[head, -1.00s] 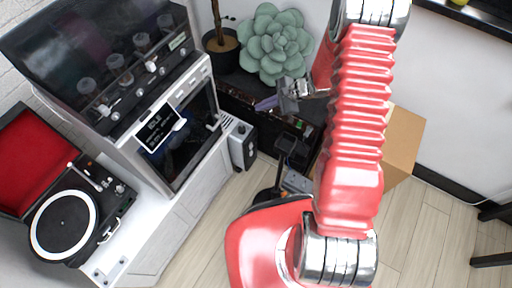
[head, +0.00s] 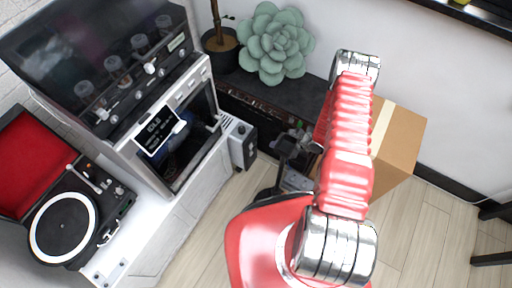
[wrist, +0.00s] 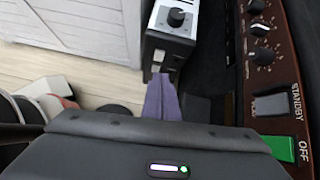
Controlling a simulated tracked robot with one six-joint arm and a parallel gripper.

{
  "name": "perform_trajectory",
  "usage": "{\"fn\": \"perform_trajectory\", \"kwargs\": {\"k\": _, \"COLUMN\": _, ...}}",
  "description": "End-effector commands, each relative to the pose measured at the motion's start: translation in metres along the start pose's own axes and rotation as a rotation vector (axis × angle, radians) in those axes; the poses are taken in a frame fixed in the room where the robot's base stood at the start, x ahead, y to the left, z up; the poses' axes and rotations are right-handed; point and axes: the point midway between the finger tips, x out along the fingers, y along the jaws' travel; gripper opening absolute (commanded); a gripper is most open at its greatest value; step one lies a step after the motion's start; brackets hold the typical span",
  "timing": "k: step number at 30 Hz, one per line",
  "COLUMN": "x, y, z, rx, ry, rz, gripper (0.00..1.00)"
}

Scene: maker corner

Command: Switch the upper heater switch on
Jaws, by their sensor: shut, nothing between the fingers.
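A small white box with a black front and a dial, which looks like the heater (head: 241,142), stands on the floor beside the oven cabinet. In the wrist view the heater (wrist: 168,45) is at top centre, with small pale switches (wrist: 157,60) below its dial; their positions are too small to read. My gripper (wrist: 164,88) shows as purple fingers, shut and empty, pointing at the heater front's lower end. I cannot tell whether they touch it. In the head view my gripper is mostly hidden by my red arm.
A dark brown amplifier panel (wrist: 283,75) with knobs, a STANDBY switch and a green OFF switch runs close on the right. The white cabinet (head: 185,190) is left of the heater. A cardboard box (head: 402,140) stands right of my arm. Wooden floor is open in front.

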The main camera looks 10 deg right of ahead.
Motion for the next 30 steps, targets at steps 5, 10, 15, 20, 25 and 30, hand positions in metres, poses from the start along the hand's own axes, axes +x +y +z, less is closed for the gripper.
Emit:
{"fn": "perform_trajectory", "kwargs": {"k": 5, "x": 0.012, "y": 0.011, "z": -0.029, "rx": 0.073, "ry": 0.016, "rz": -0.018, "gripper": 0.0}}
{"fn": "perform_trajectory", "kwargs": {"k": 10, "x": 0.014, "y": 0.013, "z": -0.035, "rx": 0.09, "ry": 0.02, "rz": -0.024, "gripper": 0.0}}
{"fn": "perform_trajectory", "kwargs": {"k": 15, "x": 0.014, "y": 0.012, "z": -0.035, "rx": 0.089, "ry": 0.02, "rz": -0.024, "gripper": 0.0}}
{"fn": "perform_trajectory", "kwargs": {"k": 20, "x": 0.015, "y": 0.012, "z": -0.035, "rx": 0.088, "ry": 0.02, "rz": -0.024, "gripper": 0.0}}
{"fn": "perform_trajectory", "kwargs": {"k": 25, "x": 0.027, "y": 0.013, "z": -0.035, "rx": 0.088, "ry": 0.02, "rz": -0.022, "gripper": 0.0}}
{"fn": "perform_trajectory", "kwargs": {"k": 30, "x": 0.049, "y": 0.012, "z": -0.036, "rx": 0.087, "ry": 0.02, "rz": -0.022, "gripper": 0.0}}
